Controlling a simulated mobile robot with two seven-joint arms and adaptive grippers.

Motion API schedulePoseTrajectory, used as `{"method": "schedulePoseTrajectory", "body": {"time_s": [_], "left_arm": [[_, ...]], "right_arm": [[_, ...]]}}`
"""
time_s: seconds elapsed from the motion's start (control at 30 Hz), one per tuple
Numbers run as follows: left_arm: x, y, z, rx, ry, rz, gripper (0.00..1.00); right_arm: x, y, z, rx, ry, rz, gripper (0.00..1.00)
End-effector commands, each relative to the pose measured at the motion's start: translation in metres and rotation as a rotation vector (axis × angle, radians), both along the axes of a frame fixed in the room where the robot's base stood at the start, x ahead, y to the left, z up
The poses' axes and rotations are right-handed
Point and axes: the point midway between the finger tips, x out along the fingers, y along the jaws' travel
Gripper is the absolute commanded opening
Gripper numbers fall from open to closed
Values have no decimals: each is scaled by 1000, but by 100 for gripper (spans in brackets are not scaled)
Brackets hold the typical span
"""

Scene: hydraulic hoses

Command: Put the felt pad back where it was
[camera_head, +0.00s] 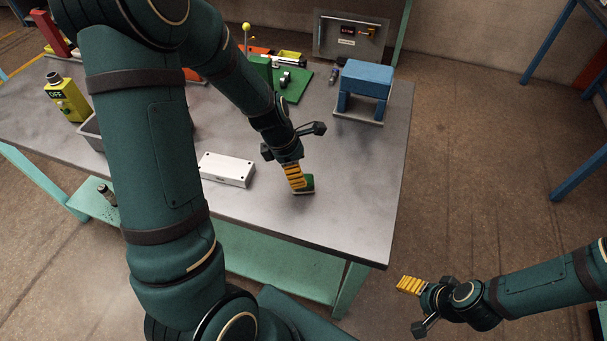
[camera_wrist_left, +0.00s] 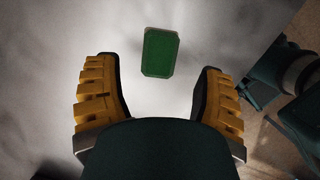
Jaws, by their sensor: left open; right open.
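A small green rectangular piece with clipped corners, which I take to be the felt pad (camera_head: 309,182), is on the grey table near its front right part. In the left wrist view the green piece (camera_wrist_left: 160,52) lies ahead of the fingertips, between their lines and apart from both. My left gripper (camera_head: 296,178) points down over it, its yellow ribbed fingers partly hiding it in the head view. The left wrist view shows the left gripper (camera_wrist_left: 159,78) open and empty. My right gripper (camera_head: 410,286) is open and empty, off the table's front right side.
A white block (camera_head: 227,169) lies just left of the left gripper. A blue block-shaped stand (camera_head: 364,85) is at the back right, and a green board (camera_head: 293,87) with fittings is behind. The table's right front is clear up to its edge.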

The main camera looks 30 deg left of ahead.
Motion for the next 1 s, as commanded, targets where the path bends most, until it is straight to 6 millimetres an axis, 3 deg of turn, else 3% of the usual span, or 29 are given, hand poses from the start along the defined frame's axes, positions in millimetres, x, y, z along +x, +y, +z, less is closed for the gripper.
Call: {"method": "schedulePoseTrajectory", "body": {"time_s": [0.1,0.3,1.0], "left_arm": [[-4,6,26,0,-2,1,69],[-8,12,50,0,-1,1,69],[-10,14,55,0,0,1,69]], "right_arm": [[3,-1,11,-2,-7,-5,68],[6,-1,18,-3,-13,-10,68],[6,-1,19,-4,-15,-11,68]]}}
